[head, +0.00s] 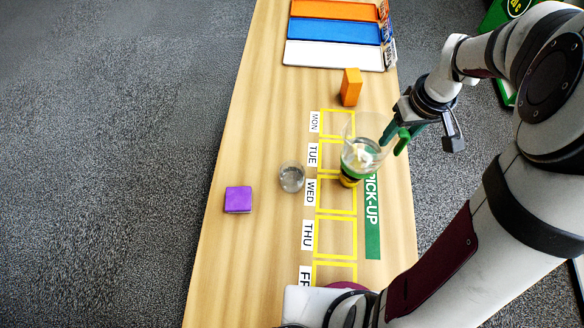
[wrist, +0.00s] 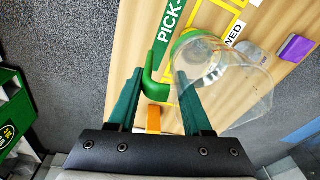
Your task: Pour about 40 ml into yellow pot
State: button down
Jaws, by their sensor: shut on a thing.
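A clear jug (head: 376,128) with a green handle (head: 401,141) is in front of the right side of the day grid. Some clear liquid seems to show low in it. My gripper (head: 397,128) is shut on the handle. In the wrist view, the teal fingers of my gripper (wrist: 165,72) are on either side of the green handle (wrist: 149,88), with the clear jug (wrist: 240,92) to their right. The yellow pot (head: 349,182) shows just below the jug, mostly hidden by it. I cannot tell the jug's exact tilt or what is in the pot.
A clear glass (head: 291,177) stands left of the grid, a purple block (head: 238,200) further left. An orange block (head: 350,87) stands behind the grid. The table's (head: 262,125) left side is mostly clear.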

jog(key=shift+r, duration=0.1)
notch_tip(320, 180, up, 5)
jog(key=shift+f, duration=0.1)
jog(key=s+d+m, duration=0.6)
jog(key=s+d, duration=0.3)
jog(key=d, duration=0.5)
notch_tip(320, 180, down, 12)
jog(key=shift+a+f+h, duration=0.2)
jog(key=shift+a+h, duration=0.1)
jog(key=shift+h, duration=0.1)
jog(key=shift+w+a+r, duration=0.1)
jog(key=w+a+r+g+h, duration=0.2)
jog(key=w+a+r+h, duration=0.1)
jog(key=a+r+h, duration=0.3)
jog(key=a+h, duration=0.2)
jog(key=h, duration=0.1)
jog(key=shift+n+g, duration=0.3)
dwell(0.6)
